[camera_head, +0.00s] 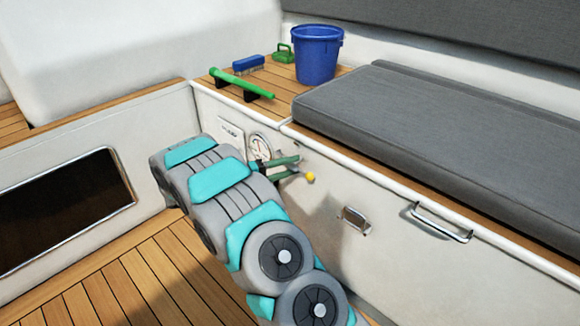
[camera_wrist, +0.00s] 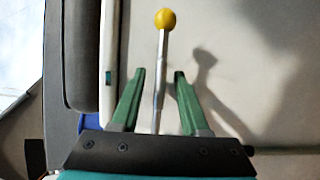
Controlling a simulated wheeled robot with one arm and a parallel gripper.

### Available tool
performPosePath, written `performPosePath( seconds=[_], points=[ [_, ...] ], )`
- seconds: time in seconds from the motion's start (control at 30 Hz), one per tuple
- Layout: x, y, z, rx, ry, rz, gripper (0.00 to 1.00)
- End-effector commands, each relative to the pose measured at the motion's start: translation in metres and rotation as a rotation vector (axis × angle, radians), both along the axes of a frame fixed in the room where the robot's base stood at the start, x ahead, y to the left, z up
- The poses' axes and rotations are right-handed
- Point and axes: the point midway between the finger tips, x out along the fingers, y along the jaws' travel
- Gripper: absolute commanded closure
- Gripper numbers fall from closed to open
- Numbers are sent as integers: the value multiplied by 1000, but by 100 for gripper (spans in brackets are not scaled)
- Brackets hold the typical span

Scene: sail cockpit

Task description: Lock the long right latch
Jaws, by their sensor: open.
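A lever with a thin metal rod (camera_wrist: 162,52) and a yellow ball knob (camera_wrist: 166,19) shows in the wrist view. The knob (camera_head: 310,177) also shows in the head view, in front of the white locker side. My gripper (camera_wrist: 160,75) is open. In the wrist view the rod runs between its two green fingers with a gap on each side, and the knob lies past the fingertips. In the head view my gripper (camera_head: 297,167) is just left of the knob. The rod's base is hidden. I cannot tell whether this lever is the long right latch.
A small metal latch (camera_head: 354,218) and a long metal handle (camera_head: 440,231) are on the locker side, to the right. A round gauge (camera_head: 260,147) is behind my gripper. A grey cushion (camera_head: 440,150), blue bucket (camera_head: 318,55), brush and green-handled tool sit above.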

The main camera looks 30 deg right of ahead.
Motion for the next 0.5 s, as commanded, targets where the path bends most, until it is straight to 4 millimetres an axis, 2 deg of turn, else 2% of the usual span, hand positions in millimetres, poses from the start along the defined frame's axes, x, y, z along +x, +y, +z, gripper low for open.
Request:
performPosePath(
  seconds=[0.1, 0.5],
  points=[
    [0, 0, 0, 0, 0, 0, 57],
    [0, 0, 0, 0, 0, 0, 100]
  ],
)
